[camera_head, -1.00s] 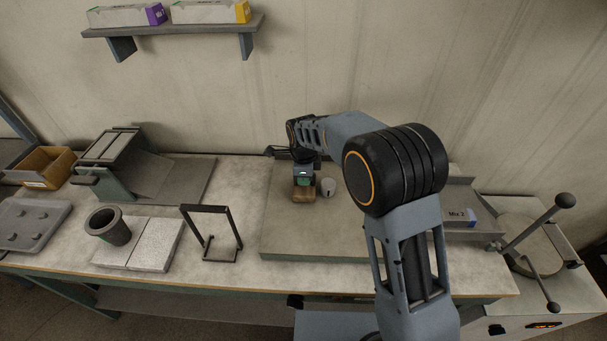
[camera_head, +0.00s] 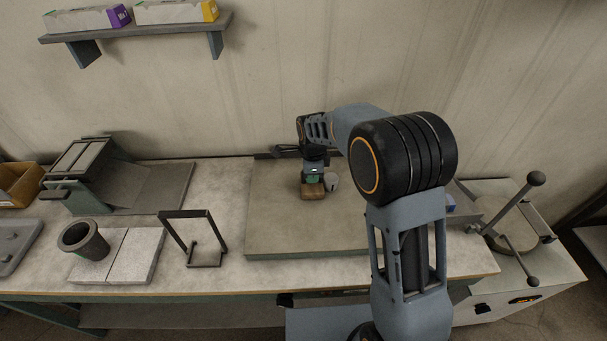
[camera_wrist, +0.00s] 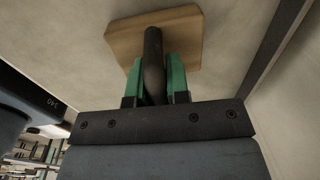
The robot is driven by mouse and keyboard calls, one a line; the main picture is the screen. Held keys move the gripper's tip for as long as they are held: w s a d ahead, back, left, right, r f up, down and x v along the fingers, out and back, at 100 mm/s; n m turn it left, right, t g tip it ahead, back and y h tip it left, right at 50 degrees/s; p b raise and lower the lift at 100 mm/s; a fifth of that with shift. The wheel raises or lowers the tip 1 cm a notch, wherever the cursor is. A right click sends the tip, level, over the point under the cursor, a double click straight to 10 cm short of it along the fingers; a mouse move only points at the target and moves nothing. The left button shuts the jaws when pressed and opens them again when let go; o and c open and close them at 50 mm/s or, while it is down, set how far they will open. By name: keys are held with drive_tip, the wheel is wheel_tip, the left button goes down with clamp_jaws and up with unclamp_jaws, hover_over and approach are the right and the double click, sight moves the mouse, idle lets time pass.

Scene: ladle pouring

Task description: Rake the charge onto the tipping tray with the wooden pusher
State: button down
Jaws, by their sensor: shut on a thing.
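The wooden pusher has a pale wooden block as its head (camera_wrist: 185,35) and a dark handle. My gripper (camera_wrist: 158,80), with green fingers, is shut on that handle in the wrist view. In the head view my gripper (camera_head: 312,174) is low over the grey board (camera_head: 275,225), with the block (camera_head: 312,192) at the board surface. A small pale rounded lump, seemingly the charge (camera_head: 332,180), sits just right of the block; whether they touch is unclear. The tray at the board's right end is mostly hidden behind my arm; a blue label (camera_head: 450,204) shows there.
A dark metal stand (camera_head: 192,238), a cup (camera_head: 84,240) on pale slabs and a ramped press (camera_head: 85,175) stand left. A round-topped unit with a lever (camera_head: 520,235) stands right. The wall (camera_head: 270,80) closes the back. The board's front left is clear.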

drive_tip(key=shift+d+p, duration=0.4)
drive_tip(key=shift+d, duration=14.45)
drive_tip(key=shift+a, duration=0.5)
drive_tip(key=shift+a+r, duration=0.45)
drive_tip(key=shift+a, duration=0.1)
wheel_tip(320, 180, up, 6)
drive_tip(key=p, duration=0.4)
drive_tip(key=shift+a, duration=0.45)
drive_tip(key=shift+r, duration=0.1)
